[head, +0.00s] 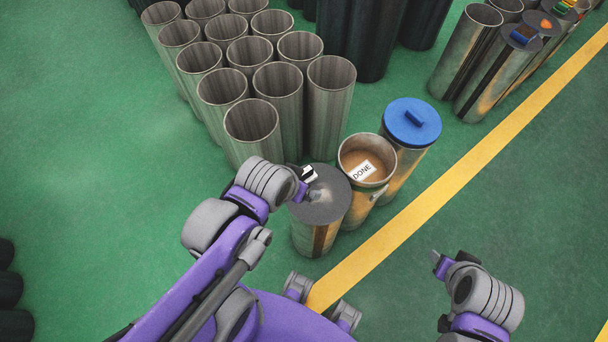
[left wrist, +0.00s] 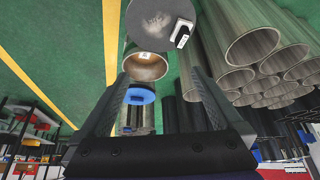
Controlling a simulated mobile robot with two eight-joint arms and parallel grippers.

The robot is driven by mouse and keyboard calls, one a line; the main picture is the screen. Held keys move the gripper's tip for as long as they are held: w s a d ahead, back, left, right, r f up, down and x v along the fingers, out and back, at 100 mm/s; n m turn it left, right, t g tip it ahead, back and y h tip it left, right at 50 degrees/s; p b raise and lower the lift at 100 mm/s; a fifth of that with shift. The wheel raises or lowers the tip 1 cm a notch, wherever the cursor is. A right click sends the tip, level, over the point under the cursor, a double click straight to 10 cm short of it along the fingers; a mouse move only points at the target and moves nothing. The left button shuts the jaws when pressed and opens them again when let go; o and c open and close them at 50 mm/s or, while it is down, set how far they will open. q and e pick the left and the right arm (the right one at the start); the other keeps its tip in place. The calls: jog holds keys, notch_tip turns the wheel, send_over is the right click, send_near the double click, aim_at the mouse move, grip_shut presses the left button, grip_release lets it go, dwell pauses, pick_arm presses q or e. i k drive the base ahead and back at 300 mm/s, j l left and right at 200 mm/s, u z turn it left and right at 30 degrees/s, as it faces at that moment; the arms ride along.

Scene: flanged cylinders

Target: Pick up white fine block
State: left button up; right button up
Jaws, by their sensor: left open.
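The white block (head: 309,172) has black parts and sits on the grey top of a cylinder (head: 326,204) at the centre of the head view. In the left wrist view the white block (left wrist: 182,32) lies near the right edge of the round grey top (left wrist: 157,18). My left gripper (head: 301,187) is beside the block over that top, partly hidden by its own wrist. In the left wrist view my left gripper (left wrist: 160,75) has its fingers wide apart with nothing between them. My right gripper (head: 437,262) is at the lower right, away from the cylinders; its jaws are unclear.
An open cylinder (head: 385,170) with a DONE label and a blue-lidded cylinder (head: 412,124) stand behind the grey-topped one. Several open grey cylinders (head: 251,121) crowd the back left. More cylinders (head: 497,75) stand at upper right. Green floor with a yellow line (head: 420,228) is clear at right.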

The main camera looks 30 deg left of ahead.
aim_at(309, 176)
jog(key=k+j+z, duration=0.15)
jog(key=j, duration=0.15)
jog(key=k+j+z, duration=0.2)
jog(key=j, duration=0.15)
jog(key=i+j+z, duration=0.15)
jog(key=j, duration=0.25)
jog(key=j+z, duration=0.2)
jog(key=j, duration=0.2)
